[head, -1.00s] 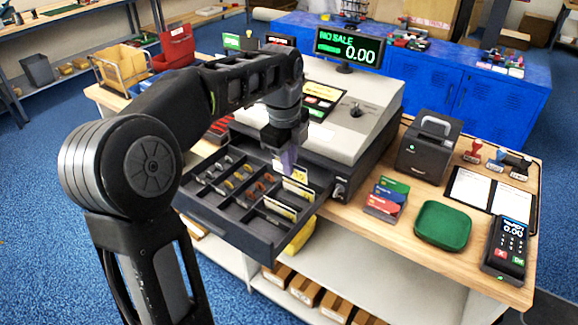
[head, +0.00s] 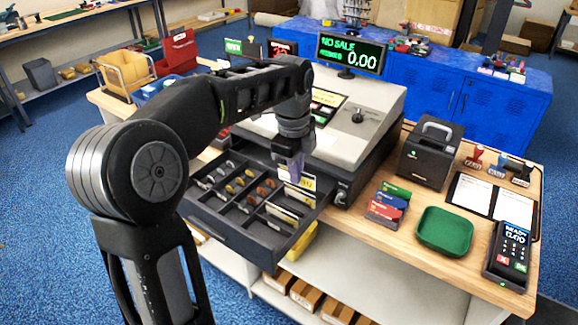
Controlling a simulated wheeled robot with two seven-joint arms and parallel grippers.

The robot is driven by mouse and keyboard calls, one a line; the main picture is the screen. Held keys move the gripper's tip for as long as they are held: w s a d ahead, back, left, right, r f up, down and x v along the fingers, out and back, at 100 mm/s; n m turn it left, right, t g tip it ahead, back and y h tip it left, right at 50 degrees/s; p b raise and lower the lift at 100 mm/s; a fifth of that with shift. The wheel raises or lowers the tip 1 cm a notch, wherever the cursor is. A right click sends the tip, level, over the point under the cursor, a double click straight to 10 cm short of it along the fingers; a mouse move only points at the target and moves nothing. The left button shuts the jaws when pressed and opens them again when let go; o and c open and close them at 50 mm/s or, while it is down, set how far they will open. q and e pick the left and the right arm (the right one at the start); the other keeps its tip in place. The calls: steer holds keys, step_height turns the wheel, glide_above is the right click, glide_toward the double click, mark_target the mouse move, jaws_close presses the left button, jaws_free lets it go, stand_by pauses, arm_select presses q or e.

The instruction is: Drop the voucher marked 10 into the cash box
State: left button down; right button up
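My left gripper (head: 292,168) points down over the back right part of the open cash drawer (head: 240,232). Something pale purple shows at its tip; I cannot tell whether it is fingers or a held slip. The drawer has several compartments with coins and upright yellowish slips. A pale slip with dark marks (head: 307,182) stands just right of the fingertips; I cannot read a 10 on it. A black box with a grey handle-like top (head: 424,160) stands on the counter right of the register; I cannot tell whether it is the cash box. My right gripper is not in view.
The grey register (head: 375,125) with its green display (head: 350,53) stands behind the drawer. On the counter (head: 375,245) are coloured cards (head: 385,207), a green tray (head: 445,230), a card terminal (head: 509,250), a clipboard (head: 470,193) and stamps. Red (head: 179,50) and tan (head: 127,72) bins stand at left.

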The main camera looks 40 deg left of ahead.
arm_select(q)
steer(key=w+d+f+n, duration=0.1)
steer(key=d+f+n, duration=0.3)
steer(key=d+n, duration=0.4)
steer(key=w+d+f+n+g+y, duration=0.1)
steer(key=w+d+f+n, duration=0.1)
steer(key=d+n, duration=0.6)
steer(key=shift+w+f, duration=0.3)
steer(key=shift+f, duration=0.6)
steer(key=shift+d+f, duration=0.1)
